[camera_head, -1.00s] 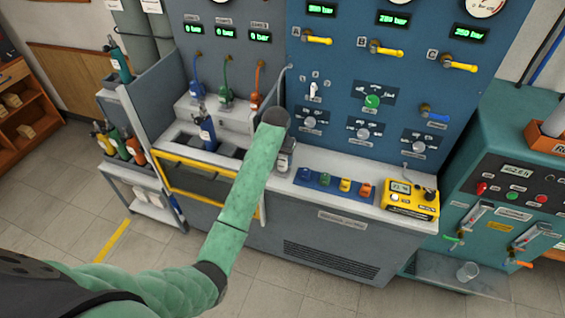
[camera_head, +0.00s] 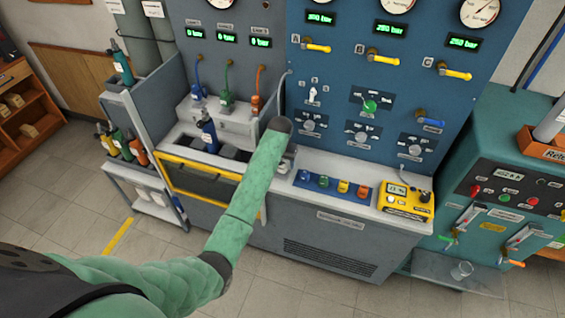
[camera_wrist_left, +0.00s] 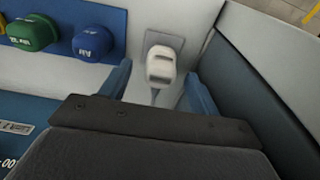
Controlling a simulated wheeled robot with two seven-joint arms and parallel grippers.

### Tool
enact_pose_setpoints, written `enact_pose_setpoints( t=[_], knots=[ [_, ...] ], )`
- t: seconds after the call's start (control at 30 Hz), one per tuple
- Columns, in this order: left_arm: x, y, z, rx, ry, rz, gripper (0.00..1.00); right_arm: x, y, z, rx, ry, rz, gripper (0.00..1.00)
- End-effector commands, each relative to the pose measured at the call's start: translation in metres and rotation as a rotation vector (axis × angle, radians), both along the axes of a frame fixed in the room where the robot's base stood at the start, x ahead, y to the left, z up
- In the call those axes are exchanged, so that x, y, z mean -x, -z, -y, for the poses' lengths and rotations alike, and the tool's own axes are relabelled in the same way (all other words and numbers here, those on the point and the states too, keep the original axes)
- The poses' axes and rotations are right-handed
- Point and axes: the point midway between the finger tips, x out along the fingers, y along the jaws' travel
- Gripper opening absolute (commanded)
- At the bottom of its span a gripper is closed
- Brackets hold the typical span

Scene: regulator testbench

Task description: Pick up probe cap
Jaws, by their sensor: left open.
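A small whitish cap-like piece (camera_wrist_left: 160,65), which seems to be the probe cap, sits on a grey square plate on the light bench top in the left wrist view. A thin grey cable or stem shows below it. My left gripper (camera_wrist_left: 157,76) is open, with one blue finger on each side of this piece; I cannot tell whether either touches it. In the head view my left forearm reaches down to the bench, and the gripper is mostly hidden behind my wrist. My right gripper is not in view.
A bench well with a dark blue bottle (camera_head: 208,135) is to the left. Knobs and valves cover the blue panel (camera_head: 340,80) behind.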

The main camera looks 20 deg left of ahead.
Motion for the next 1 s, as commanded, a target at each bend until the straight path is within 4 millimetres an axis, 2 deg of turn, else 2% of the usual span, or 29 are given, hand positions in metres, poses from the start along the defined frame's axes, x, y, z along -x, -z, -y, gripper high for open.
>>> enact_pose_setpoints(
  t=[0.03, 0.2, 0.37, 0.4, 0.63, 0.67, 1.0],
  knots=[
    [0.0, 0.004, 0.0, 0.0, 0.0, -0.003, 0.62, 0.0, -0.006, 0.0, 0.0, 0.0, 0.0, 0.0],
    [-0.001, 0.013, 0.0, 0.0, 0.0, -0.001, 0.62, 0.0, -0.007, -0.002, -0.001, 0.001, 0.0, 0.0],
    [-0.001, 0.014, 0.0, 0.0, 0.0, 0.0, 0.62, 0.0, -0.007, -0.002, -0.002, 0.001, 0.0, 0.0],
    [-0.001, 0.014, 0.0, 0.0, 0.0, 0.0, 0.6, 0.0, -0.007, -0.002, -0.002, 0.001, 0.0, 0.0],
    [-0.001, 0.014, 0.0, 0.0, 0.0, 0.0, 0.15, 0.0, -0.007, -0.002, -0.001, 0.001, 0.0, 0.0],
    [-0.001, 0.014, 0.0, 0.0, 0.0, 0.0, 0.12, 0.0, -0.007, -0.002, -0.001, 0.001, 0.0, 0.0],
    [-0.002, 0.011, 0.0, 0.0, 0.0, 0.001, 0.12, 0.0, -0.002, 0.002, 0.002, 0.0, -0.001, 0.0]
  ],
)
